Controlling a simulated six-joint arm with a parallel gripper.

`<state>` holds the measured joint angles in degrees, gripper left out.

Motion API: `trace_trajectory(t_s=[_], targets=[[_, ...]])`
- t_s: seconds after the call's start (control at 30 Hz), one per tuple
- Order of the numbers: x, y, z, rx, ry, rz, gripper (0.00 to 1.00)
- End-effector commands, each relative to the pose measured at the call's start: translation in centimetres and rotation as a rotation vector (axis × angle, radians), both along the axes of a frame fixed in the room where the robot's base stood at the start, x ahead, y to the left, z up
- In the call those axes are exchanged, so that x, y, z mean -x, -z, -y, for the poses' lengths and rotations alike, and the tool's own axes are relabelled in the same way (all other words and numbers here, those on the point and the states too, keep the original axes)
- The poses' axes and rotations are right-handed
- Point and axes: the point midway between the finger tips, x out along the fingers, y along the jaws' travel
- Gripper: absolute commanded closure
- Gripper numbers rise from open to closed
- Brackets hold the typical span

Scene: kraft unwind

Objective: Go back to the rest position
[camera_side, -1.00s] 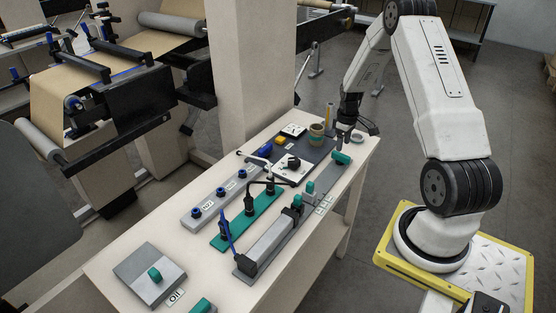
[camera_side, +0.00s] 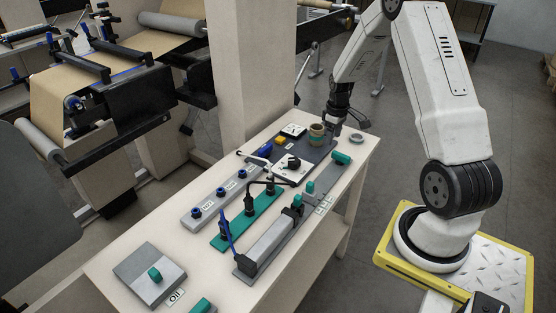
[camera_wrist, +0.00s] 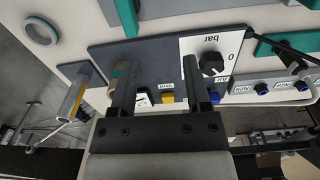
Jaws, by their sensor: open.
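My gripper (camera_side: 338,127) hangs above the far end of the bench, close behind the brown roll in the side view. I see nothing held.
The bench (camera_side: 130,262) carries a panel with a black knob (camera_side: 293,163), a yellow block (camera_side: 280,141), a teal rail (camera_side: 243,222) and a grey ring (camera_side: 356,138). A grey cylinder (camera_wrist: 77,97) is near the fingers. A pale column (camera_side: 253,75) stands behind the bench.

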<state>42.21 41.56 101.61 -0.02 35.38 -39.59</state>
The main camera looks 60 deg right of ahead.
Motion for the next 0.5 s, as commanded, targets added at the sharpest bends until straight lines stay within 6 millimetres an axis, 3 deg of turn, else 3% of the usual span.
trace_trajectory(t_s=[0.23,0.5], targets=[[-2.0,-3.7,-9.0,0.025,-0.021,0.048,0.38],[-0.9,-6.8,-19.1,0.031,-0.034,0.111,0.38]])
